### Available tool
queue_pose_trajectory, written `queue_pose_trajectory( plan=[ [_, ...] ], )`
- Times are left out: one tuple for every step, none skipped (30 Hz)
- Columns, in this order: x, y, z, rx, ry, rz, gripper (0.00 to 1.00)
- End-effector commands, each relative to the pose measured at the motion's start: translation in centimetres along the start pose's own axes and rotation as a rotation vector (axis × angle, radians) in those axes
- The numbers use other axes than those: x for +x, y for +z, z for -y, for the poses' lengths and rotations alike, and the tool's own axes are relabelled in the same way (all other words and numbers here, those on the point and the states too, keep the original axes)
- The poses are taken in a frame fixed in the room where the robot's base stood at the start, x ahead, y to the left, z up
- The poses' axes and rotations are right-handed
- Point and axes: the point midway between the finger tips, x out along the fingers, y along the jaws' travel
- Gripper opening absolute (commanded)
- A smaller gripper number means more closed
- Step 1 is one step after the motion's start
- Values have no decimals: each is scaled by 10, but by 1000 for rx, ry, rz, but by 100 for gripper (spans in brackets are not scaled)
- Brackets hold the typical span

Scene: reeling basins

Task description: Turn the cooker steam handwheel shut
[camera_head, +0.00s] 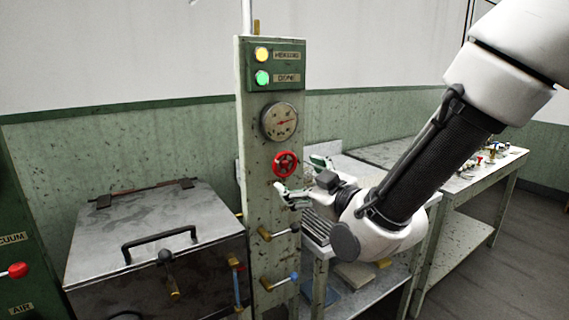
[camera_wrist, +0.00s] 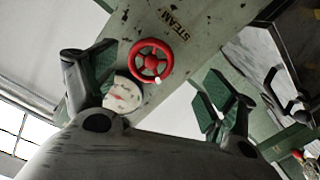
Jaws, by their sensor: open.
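The red steam handwheel (camera_head: 285,164) sits on the green post, below the round gauge (camera_head: 280,121). In the wrist view the red handwheel (camera_wrist: 150,61) shows with spokes and a small white knob at its rim, beside the word STEAM. My gripper (camera_head: 302,179) is just right of and below the wheel in the head view. In the wrist view my gripper (camera_wrist: 158,95) has its green-padded fingers spread wide, with the wheel showing between and beyond them. Nothing is held. I cannot tell whether any finger touches the wheel.
The post (camera_head: 268,215) carries a yellow and a green lamp above, and brass valves with coloured levers below. A metal-lidded cooker (camera_head: 150,235) stands left. A workbench (camera_head: 470,180) with small parts stands right. A red-knobbed lever (camera_head: 18,269) is at far left.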

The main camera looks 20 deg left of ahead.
Motion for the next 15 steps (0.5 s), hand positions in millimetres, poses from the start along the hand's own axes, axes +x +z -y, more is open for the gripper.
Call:
queue_pose_trajectory(
  plan=[
    [0,-6,-5,-19,20,-28,84],
    [1,-9,-7,-30,28,-39,84],
    [2,-12,-8,-41,35,-50,84],
    [5,-12,-9,-48,36,-50,84],
    [8,-12,-9,-52,36,-49,84],
    [13,-12,-9,-53,36,-49,84],
    [18,-12,-9,-52,36,-48,84],
    [23,-12,-10,-52,36,-48,84],
    [30,-12,-10,-52,36,-48,84],
    [36,-13,-10,-52,35,-48,84],
    [41,-13,-10,-51,35,-48,84],
    [48,-13,-10,-51,34,-47,84],
    [52,-14,-10,-51,34,-47,84],
    [57,-14,-10,-51,35,-48,84],
    [62,-14,-11,-50,35,-48,84]
  ],
)
